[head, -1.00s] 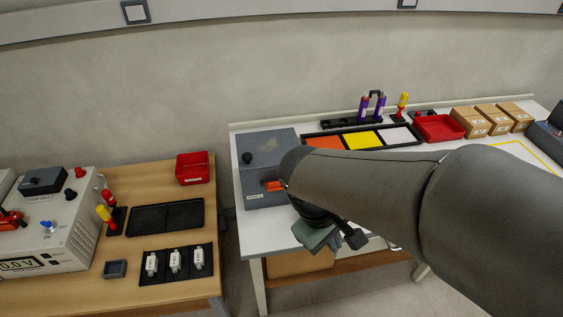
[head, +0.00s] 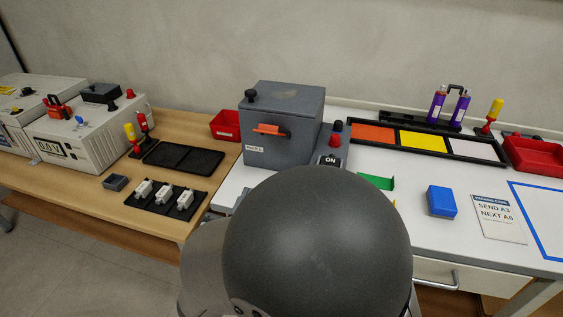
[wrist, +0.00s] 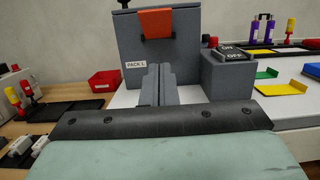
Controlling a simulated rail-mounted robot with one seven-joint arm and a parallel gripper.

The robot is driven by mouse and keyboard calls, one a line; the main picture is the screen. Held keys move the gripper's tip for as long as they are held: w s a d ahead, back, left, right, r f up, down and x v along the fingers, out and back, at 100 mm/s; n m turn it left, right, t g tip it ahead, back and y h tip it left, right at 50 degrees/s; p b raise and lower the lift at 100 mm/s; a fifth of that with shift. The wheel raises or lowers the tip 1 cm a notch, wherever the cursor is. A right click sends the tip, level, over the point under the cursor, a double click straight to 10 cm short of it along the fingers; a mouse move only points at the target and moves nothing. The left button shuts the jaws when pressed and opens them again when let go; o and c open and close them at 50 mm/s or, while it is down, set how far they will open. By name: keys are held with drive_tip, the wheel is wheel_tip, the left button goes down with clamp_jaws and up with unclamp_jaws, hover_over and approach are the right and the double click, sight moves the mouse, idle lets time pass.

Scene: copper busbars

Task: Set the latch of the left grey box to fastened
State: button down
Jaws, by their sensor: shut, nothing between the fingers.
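The left grey box (head: 283,122), labelled PACK L, stands at the left end of the white table with its lid down. A black knob (head: 251,97) is on its lid. Its orange latch (head: 270,130) sits high on the front face. In the wrist view, the latch (wrist: 156,24) shows as an orange flap against the grey front (wrist: 190,50). My gripper (wrist: 157,72) is shut and empty, below the latch and in front of the box, apart from the latch. In the head view my own arm hides the gripper. I cannot tell whether the latch is fastened.
A smaller grey box with an ON/OFF panel (wrist: 232,52) stands right of the box. A red bin (head: 225,125) is to the left. A blue block (head: 441,201), a green piece (head: 376,181) and a sign card (head: 499,219) lie on the white table.

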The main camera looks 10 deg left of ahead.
drive_tip(key=shift+a, duration=0.25)
approach(271, 130)
wheel_tip(271, 130, down, 3)
drive_tip(key=w, duration=0.3)
drive_tip(key=w+r, duration=0.2)
drive_tip(key=r, duration=0.1)
drive_tip(key=shift+w+r, duration=0.1)
drive_tip(key=shift+w, duration=0.15)
